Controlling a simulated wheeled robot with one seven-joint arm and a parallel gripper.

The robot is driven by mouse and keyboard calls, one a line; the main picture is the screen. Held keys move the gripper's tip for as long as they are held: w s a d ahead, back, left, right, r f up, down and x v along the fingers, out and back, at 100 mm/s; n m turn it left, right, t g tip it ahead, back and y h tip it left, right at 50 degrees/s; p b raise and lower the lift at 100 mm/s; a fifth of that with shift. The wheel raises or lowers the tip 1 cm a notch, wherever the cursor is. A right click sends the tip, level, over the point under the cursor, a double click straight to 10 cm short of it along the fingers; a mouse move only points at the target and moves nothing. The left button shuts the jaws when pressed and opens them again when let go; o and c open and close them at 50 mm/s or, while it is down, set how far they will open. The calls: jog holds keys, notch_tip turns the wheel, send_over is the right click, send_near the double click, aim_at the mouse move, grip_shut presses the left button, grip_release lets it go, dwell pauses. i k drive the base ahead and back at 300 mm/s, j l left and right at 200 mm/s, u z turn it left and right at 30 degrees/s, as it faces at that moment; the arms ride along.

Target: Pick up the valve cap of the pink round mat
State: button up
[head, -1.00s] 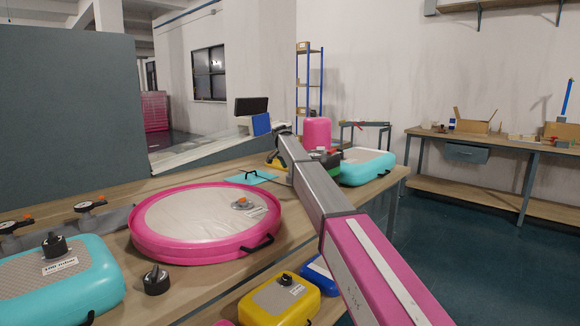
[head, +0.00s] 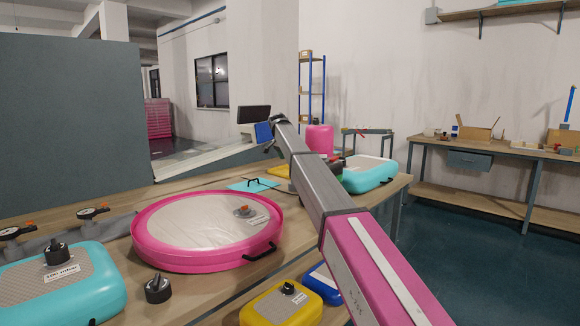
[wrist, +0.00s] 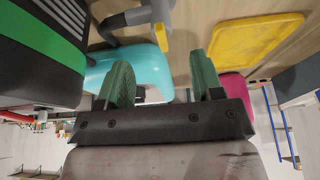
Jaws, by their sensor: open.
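The pink round mat (head: 170,259) lies on the wooden table, with a pale top and a pink rim. A grey valve piece with an orange-red part (head: 243,211) sits on its top at the right. A loose black cap (head: 157,289) stands on the table in front of the mat; I cannot tell which thing it belongs to. My gripper (wrist: 160,78) shows two green fingers in the wrist view, spread apart with nothing between them. In the head view my arm reaches past the mat's right side to the back of the table, and the fingers are not clear there.
A teal cushion (head: 100,298) with a black cap is at the front left, and another teal cushion (head: 368,176) at the back right. Yellow (head: 262,306) and blue (head: 322,282) cushions sit lower in front. Dark tools with orange parts (head: 92,212) lie at left.

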aim_at(158, 290)
jog(key=k, duration=2)
